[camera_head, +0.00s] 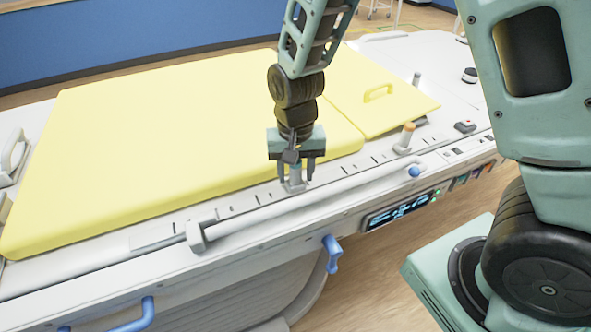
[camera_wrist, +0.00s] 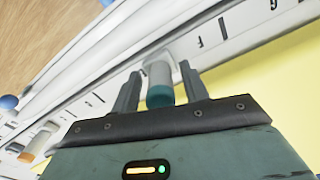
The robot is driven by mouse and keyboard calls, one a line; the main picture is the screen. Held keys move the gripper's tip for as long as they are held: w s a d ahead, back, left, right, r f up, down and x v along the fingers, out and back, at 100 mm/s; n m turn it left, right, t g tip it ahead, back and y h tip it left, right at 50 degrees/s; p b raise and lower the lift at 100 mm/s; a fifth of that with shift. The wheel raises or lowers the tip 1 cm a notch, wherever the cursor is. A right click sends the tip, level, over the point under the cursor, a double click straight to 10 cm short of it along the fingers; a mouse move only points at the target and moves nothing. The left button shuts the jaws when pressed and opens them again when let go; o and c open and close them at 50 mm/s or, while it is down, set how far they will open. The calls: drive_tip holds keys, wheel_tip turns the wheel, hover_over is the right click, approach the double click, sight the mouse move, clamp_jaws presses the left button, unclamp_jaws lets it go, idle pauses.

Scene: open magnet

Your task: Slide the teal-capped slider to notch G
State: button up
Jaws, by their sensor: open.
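The teal-capped slider (camera_wrist: 160,84) stands upright on the rail between my gripper's fingers in the wrist view. It has a pale grey post and a teal end. In the head view the slider (camera_head: 296,177) shows partly under my gripper (camera_head: 297,172). My gripper (camera_wrist: 160,92) is open, one finger on each side of the slider, with a gap visible on both sides. A printed mark like an F (camera_wrist: 200,42) lies on the scale to the right of the slider in the wrist view. I cannot clearly read a G mark.
An orange-capped slider (camera_head: 408,135) stands farther right along the same bed edge. It also shows in the wrist view (camera_wrist: 36,146). A white rail (camera_head: 290,208) runs along the front edge. The yellow pad (camera_head: 180,130) lies behind the scale. A blue handle (camera_head: 332,254) hangs below.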

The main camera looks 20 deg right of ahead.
clamp_jaws()
drive_tip(key=a+p, duration=0.5)
drive_tip(key=a, duration=1.3)
unclamp_jaws()
wheel_tip(320, 180, up, 18)
drive_tip(key=b, duration=0.1)
drive_tip(key=shift+f+b, duration=0.25)
drive_tip(key=shift+b, duration=0.1)
